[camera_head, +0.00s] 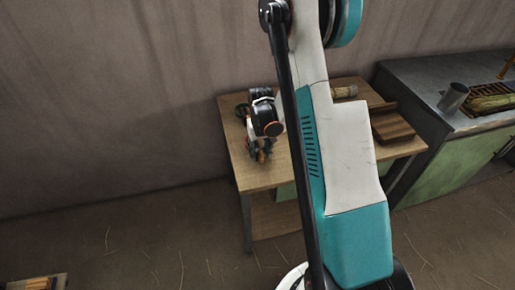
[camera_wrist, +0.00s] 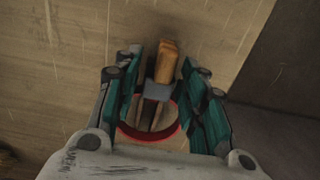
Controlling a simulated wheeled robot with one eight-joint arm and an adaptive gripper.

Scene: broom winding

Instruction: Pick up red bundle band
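A red band (camera_wrist: 150,138) shows as a ring in the wrist view, below and between my fingers. Its sides run close to the teal finger pads, and I cannot tell whether they touch. My gripper (camera_wrist: 162,95) is open, with a finger on each side. A grey block with a tan wooden piece (camera_wrist: 167,62) lies between the fingers, at the band's far side. In the head view my gripper (camera_head: 262,152) points down over the left part of the wooden table (camera_head: 262,178). The band cannot be made out there.
A dark green ring-like object (camera_head: 242,110) lies left of my gripper. A tan roll (camera_head: 344,92) and a brown wooden tray (camera_head: 392,127) are on the table's right. A grey counter with a metal cup (camera_head: 453,98) stands farther right.

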